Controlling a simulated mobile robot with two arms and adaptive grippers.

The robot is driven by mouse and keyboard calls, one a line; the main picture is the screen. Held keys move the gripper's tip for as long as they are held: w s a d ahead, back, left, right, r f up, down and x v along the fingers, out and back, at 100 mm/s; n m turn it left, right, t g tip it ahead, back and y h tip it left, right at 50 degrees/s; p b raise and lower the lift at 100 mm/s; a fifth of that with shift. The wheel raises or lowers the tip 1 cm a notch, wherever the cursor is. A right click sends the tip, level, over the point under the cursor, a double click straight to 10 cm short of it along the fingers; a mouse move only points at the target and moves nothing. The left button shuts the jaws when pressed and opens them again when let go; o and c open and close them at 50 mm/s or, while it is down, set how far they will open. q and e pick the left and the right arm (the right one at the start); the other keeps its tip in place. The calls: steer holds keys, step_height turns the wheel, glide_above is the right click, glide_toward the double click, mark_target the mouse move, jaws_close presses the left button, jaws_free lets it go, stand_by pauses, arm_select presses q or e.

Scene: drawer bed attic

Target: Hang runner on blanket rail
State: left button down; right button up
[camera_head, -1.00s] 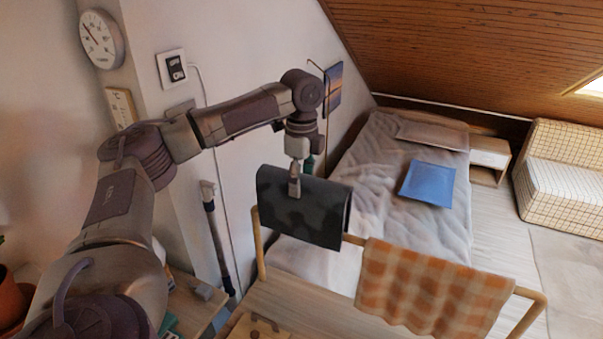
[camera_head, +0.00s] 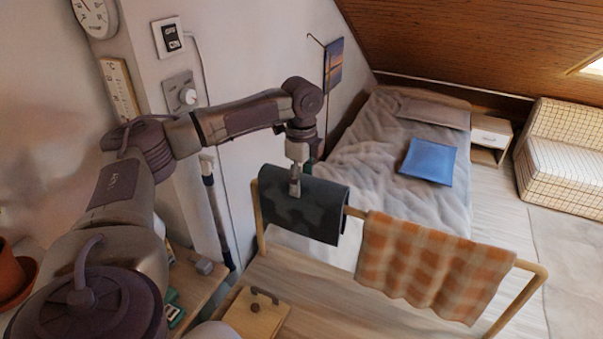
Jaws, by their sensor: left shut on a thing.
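The runner (camera_head: 318,212) is a dark grey cloth with darker patches. It hangs folded over the left part of the wooden blanket rail (camera_head: 355,212), at the foot of the bed. My left gripper (camera_head: 295,190) comes down from above and is shut on the runner near its upper edge. An orange checked blanket (camera_head: 430,262) hangs over the right part of the rail, with a short bare stretch of bar between the two cloths. My right gripper is not in view.
The bed (camera_head: 370,160) with a blue cushion (camera_head: 427,162) lies behind the rail. A wooden surface with a small box (camera_head: 256,314) is at the front. The wall (camera_head: 235,60) is close on the left. Open floor (camera_head: 510,225) lies to the right.

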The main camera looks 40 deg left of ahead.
arm_select(q)
steer(key=shift+f+b, duration=0.3)
steer(key=shift+f, duration=1.45)
steer(key=shift+c, duration=0.9)
jaws_free()
step_height(320, 180, up, 12)
